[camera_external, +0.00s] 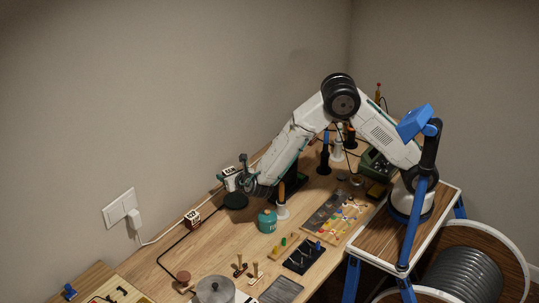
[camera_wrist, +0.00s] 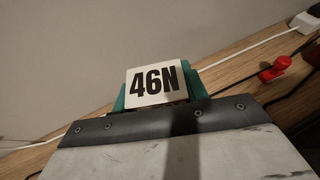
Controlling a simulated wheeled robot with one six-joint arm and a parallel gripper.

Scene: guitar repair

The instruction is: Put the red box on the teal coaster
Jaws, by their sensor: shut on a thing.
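My gripper (camera_external: 236,179) is shut on a small box (camera_external: 229,184) with a white label, at the back of the bench near the wall. In the wrist view the label on the held box (camera_wrist: 156,84) reads 46N, with teal fingers on both sides. The colour of its sides can hardly be made out. The coaster cannot be made out in the wrist view.
Another labelled box with reddish-brown sides (camera_external: 192,218) stands to the left, near a black cable. The wall is close behind.

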